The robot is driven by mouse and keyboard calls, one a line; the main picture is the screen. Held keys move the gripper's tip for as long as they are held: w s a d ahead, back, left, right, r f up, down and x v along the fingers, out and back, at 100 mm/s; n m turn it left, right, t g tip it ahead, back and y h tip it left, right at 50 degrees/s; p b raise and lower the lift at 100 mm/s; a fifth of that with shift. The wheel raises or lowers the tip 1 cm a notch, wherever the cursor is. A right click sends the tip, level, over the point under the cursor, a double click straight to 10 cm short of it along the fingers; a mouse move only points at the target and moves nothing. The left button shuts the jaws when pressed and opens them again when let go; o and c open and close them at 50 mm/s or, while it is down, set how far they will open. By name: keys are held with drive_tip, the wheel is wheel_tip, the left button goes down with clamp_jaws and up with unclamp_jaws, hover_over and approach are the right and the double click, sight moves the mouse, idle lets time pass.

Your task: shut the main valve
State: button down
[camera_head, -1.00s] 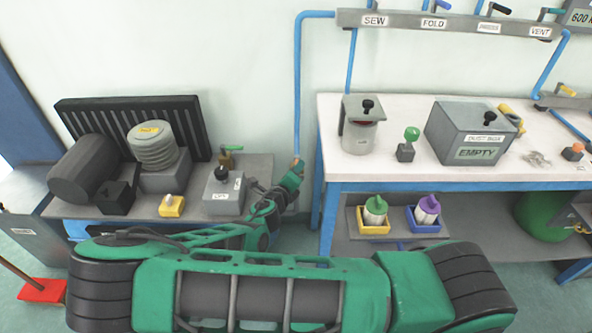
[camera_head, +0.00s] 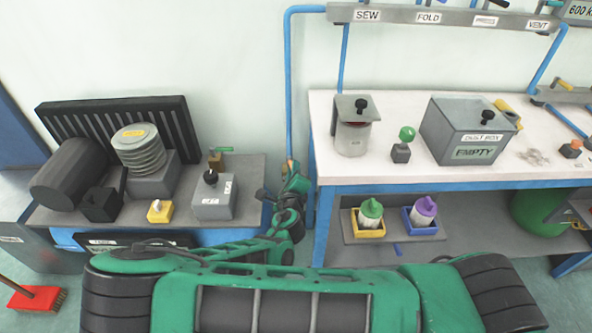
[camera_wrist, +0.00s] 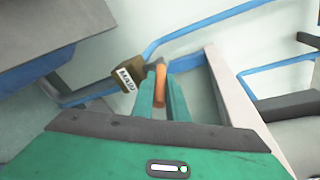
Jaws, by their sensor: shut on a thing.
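The main valve (camera_wrist: 127,76) shows in the wrist view as a brown body labelled MAIN on a blue pipe. Its orange lever (camera_wrist: 160,84) lies between the two green fingers of my gripper (camera_wrist: 158,92), which is shut on it. In the wrist view the lever points down, at an angle across the pipe. In the head view my gripper (camera_head: 294,180) is at the vertical blue pipe (camera_head: 289,90), in the gap between the two benches. There my arm mostly hides the valve.
A white workbench (camera_head: 470,172) with a dust box (camera_head: 468,130) stands to the right. A low grey bench (camera_head: 130,215) with a compressor-like machine (camera_head: 138,150) and a grey box (camera_head: 213,198) stands to the left. A red brush (camera_head: 35,298) is on the floor.

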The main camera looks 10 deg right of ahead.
drive_tip(key=shift+f, duration=0.1)
drive_tip(key=c, duration=2)
unclamp_jaws()
drive_tip(key=v, duration=1)
drive_tip(key=shift+s, duration=0.35)
